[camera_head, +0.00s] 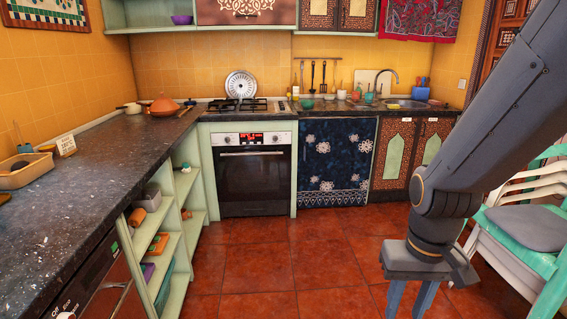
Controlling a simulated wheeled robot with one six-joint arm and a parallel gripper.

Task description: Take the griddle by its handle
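I cannot pick out a griddle with certainty. A round silver disc with a patterned face (240,84) stands upright behind the stove (238,106), against the tiled wall; no handle shows on it. A small pale pan-like vessel (132,108) sits on the far left counter, too small to identify. My gripper (410,306) hangs at the lower right, pointing down over the floor, far from the stove and counters. Its two fingers are apart with nothing seen between them; the fingertips are cut off by the bottom edge.
A dark counter (90,171) runs along the left above open shelves. An oven (252,175) stands under the stove, with a sink (405,103) at the back right. A chair (525,235) stands close right of my arm. The tiled floor (270,262) between is clear.

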